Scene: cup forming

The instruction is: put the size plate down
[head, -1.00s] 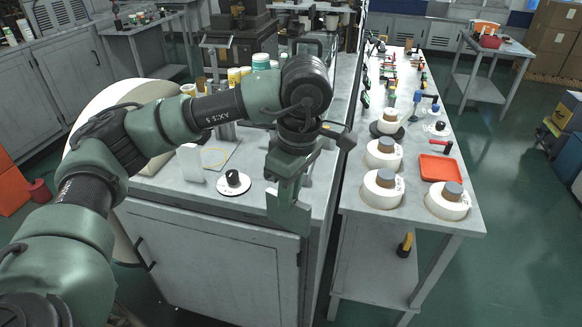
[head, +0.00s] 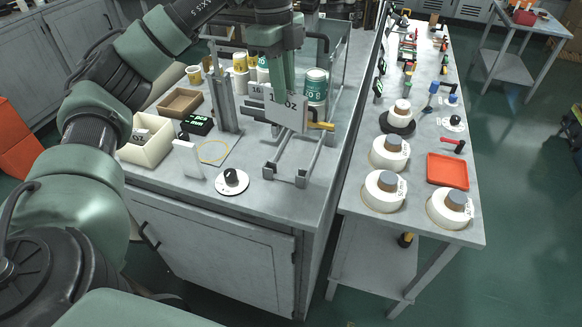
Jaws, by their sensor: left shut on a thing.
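The size plate (head: 285,109) is a white plate with dark lettering ending in "OZ", seen in the head view. My left gripper (head: 283,88) is shut on its upper part and holds it upright over the metal frame (head: 285,176) on the grey counter. The fingers cover part of the lettering. I cannot tell whether the plate's lower edge touches anything. My right gripper is not in view.
A green and white cup stack (head: 316,86) stands just right of the plate. A cream box (head: 147,153), a black display (head: 197,124) and a white dial disc (head: 232,182) are to the left. The side table (head: 410,212) holds white rolls and a red tray (head: 447,170).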

